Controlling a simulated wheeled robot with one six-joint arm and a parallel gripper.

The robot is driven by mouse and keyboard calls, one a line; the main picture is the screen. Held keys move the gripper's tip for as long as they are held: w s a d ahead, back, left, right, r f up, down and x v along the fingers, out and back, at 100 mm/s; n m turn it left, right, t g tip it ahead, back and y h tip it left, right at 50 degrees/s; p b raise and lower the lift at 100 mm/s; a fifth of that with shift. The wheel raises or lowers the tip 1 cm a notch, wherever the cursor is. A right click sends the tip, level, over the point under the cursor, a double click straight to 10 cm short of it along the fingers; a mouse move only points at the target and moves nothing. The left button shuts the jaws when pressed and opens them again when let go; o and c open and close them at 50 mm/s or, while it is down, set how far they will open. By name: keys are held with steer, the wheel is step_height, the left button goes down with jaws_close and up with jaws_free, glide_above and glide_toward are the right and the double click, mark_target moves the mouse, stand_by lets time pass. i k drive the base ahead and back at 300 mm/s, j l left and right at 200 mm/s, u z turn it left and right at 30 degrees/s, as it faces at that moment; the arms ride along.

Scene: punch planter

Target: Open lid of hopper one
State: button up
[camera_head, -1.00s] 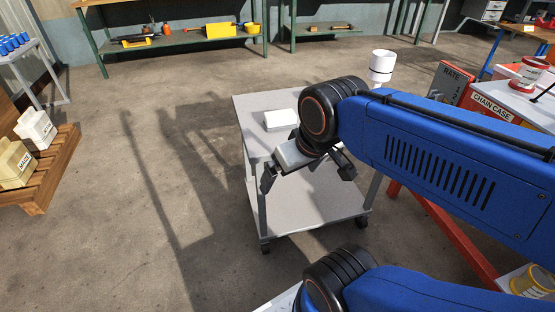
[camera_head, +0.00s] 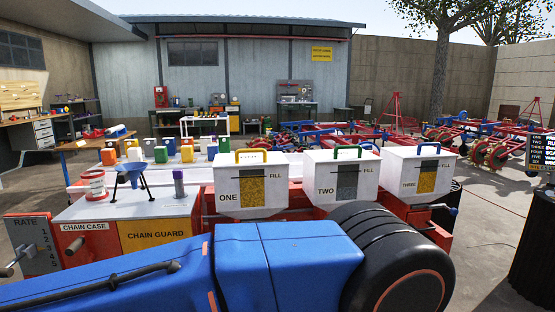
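Hopper one (camera_head: 252,187) is a white box marked ONE and FILL, with a yellow window in its front. Its lid (camera_head: 251,158) is shut on top and has a yellow handle. Hoppers two (camera_head: 343,182) and three (camera_head: 422,175) stand to its right, with green and blue handles and their lids shut. My blue arm crosses the lower part of the head view in front of the planter. My gripper is out of the picture, so its state and what it holds do not show.
A rate plate (camera_head: 35,245) is at far left. A dark drum (camera_head: 533,245) stands at right.

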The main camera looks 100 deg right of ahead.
mark_target(242, 157)
steer(key=z, duration=3.1)
steer(key=k, duration=0.25)
